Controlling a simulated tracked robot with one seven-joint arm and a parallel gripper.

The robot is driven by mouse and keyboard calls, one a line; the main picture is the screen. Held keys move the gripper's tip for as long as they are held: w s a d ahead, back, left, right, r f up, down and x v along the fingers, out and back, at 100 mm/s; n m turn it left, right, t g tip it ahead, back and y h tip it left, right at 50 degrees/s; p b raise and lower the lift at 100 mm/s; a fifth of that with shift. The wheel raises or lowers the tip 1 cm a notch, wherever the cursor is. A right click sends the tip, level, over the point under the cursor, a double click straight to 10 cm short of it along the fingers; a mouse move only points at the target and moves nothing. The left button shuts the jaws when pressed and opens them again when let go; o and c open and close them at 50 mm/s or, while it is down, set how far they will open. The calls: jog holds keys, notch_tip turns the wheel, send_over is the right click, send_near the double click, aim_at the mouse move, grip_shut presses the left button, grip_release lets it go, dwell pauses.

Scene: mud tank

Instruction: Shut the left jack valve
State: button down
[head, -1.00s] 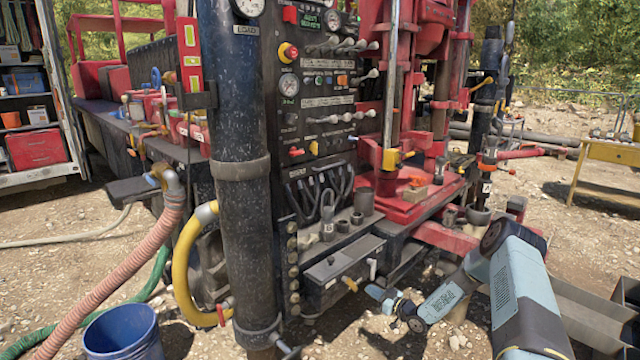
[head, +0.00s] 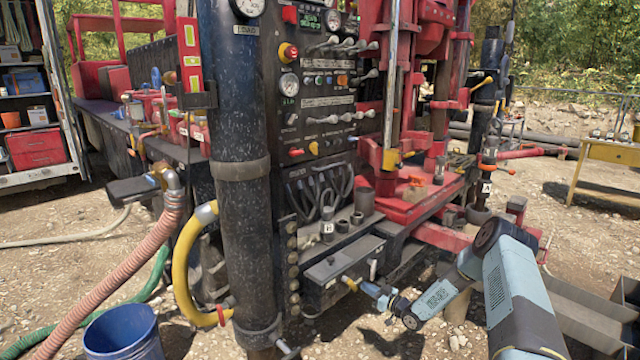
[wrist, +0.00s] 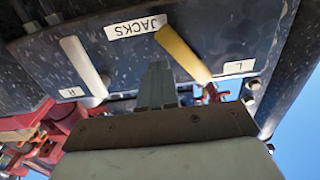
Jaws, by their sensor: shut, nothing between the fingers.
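The jack valve box (head: 345,258) shows low on the rig in the head view. In the wrist view its dark panel (wrist: 120,62) carries a JACKS label (wrist: 136,27). The left jack valve has a yellow lever (wrist: 183,53) slanting down to the right beside the L label (wrist: 239,67); this lever also shows in the head view (head: 350,284). A pale lever (wrist: 82,65) is beside the R label (wrist: 72,92). My gripper (wrist: 157,80) is shut and empty, between the levers and close to the yellow one. I cannot tell whether it touches.
A yellow hose (head: 183,265) and a blue bucket (head: 122,333) are at left in the head view. Steel pipe sockets (head: 343,225) stand above the box. Red rig beams (head: 445,237) lie right of it. Gravel below is open.

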aim_at(356, 287)
jog(key=x, duration=0.3)
jog(key=shift+a, duration=0.1)
dwell(0.7)
jog(key=shift+s+f, duration=0.1)
jog(key=shift+s+a+f, duration=0.3)
jog(key=shift+s+f, duration=0.1)
jog(key=shift+f, duration=0.2)
jog(key=shift+s+a+f, duration=0.55)
jog(key=shift+a, duration=0.05)
jog(key=shift+d, duration=0.1)
